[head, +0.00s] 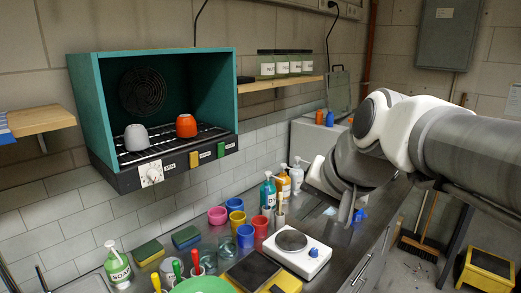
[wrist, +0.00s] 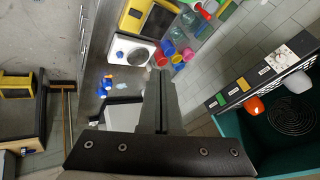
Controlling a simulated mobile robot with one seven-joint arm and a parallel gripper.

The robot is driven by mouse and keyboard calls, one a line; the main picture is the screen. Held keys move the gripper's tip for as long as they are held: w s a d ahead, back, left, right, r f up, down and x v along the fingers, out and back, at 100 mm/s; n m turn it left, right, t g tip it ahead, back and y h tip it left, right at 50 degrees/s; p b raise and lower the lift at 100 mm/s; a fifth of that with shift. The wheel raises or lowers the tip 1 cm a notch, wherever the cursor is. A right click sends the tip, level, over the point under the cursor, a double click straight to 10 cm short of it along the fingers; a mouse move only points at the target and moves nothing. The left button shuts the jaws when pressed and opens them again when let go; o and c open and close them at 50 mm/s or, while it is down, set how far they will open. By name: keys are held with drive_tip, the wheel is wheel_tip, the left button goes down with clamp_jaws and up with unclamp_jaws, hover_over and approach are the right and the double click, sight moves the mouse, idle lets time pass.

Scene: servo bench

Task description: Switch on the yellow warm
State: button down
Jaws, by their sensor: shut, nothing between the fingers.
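The yellow switch (head: 194,159) sits on the dark front strip of a teal open-fronted cabinet (head: 88,110), between a white knob (head: 150,174) and a green switch (head: 221,149). White labels sit beside the controls, too small to read surely. In the wrist view the yellow switch (wrist: 242,84) is right of my gripper, with the green switch (wrist: 221,99) nearer. My gripper (head: 346,215) is shut and empty, over the counter's right part, well right of the cabinet. It also shows in the wrist view (wrist: 159,75), fingers together. Whether the switch is on cannot be told.
White and orange cups (head: 186,126) stand on the cabinet's rack. Below are coloured cups, bottles (head: 267,190) and a white hot plate (head: 297,250) on the counter. A shelf with jars (head: 281,64) is right of the cabinet. The space before the switches looks clear.

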drive_tip(key=w+a+r+m+y, duration=0.2)
drive_tip(key=w+a+r, duration=0.1)
drive_tip(key=w+a, duration=0.4)
drive_tip(key=w+a+r+m+y, duration=0.2)
drive_tip(key=w+a+r, duration=0.2)
drive_tip(key=w+a, duration=0.3)
drive_tip(key=shift+a+m+y, duration=0.3)
drive_tip(key=shift+a+y, duration=0.1)
drive_tip(key=shift+a, duration=0.05)
drive_tip(key=shift+f, duration=0.1)
drive_tip(key=p, duration=0.2)
approach(194, 157)
drive_tip(key=x, duration=0.5)
drive_tip(key=shift+s+d+f, duration=0.2)
drive_tip(key=shift+d+f, duration=0.05)
drive_tip(key=shift+f, duration=0.1)
drive_tip(key=shift+w+a+p, duration=0.4)
drive_tip(key=shift+w+a, duration=0.05)
drive_tip(key=shift+a, duration=0.05)
